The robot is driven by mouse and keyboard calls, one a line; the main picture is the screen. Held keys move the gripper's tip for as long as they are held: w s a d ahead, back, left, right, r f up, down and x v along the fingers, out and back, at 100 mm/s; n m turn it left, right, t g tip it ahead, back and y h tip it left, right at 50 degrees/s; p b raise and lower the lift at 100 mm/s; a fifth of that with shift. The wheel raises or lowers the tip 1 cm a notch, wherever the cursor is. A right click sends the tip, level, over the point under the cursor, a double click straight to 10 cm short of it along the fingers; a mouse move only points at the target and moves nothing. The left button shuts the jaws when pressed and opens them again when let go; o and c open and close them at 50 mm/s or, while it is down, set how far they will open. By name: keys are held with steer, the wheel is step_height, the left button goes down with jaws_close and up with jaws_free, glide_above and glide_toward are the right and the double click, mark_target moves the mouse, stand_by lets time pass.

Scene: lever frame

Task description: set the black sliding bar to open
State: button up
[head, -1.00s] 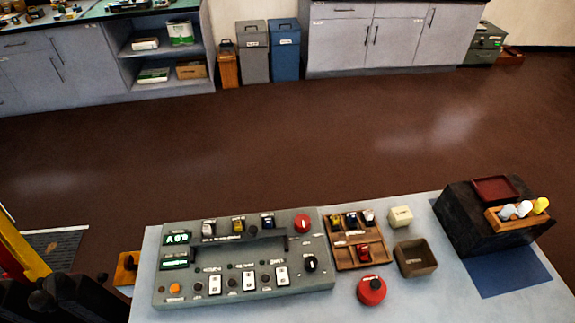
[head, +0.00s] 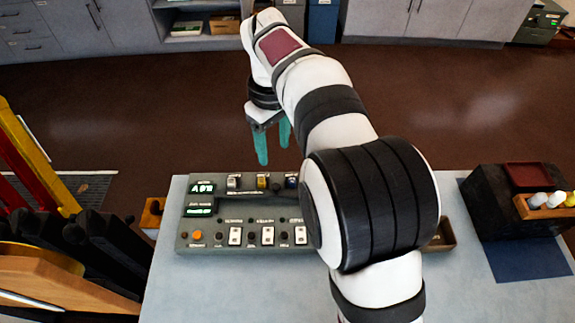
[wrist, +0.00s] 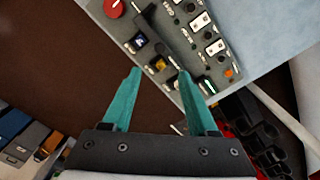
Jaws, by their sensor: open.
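A grey control panel (head: 210,238) lies on the light table. A long black bar or slot (head: 245,203) runs across its middle, probably the sliding bar; its right part is hidden by my arm. In the wrist view a dark bar (wrist: 160,28) crosses the panel. I cannot read its position marks. My gripper (head: 273,154) is open and empty, its teal fingers pointing down above the panel's far edge. In the wrist view the fingertips of my gripper (wrist: 160,72) straddle the view of a yellow switch (wrist: 158,64), without visible contact.
Small coloured switches (head: 262,182) line the panel's far side, and white rockers (head: 268,235) its near side. A red button (wrist: 113,8) shows in the wrist view. A black box (head: 490,220) stands at the right. Black levers (head: 110,235) stand at the left.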

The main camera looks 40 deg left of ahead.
mark_target(276, 186)
step_height(276, 186, down, 13)
steer(key=shift+f, duration=0.15)
steer(key=shift+c, duration=0.3)
jaws_close()
stand_by(1.1)
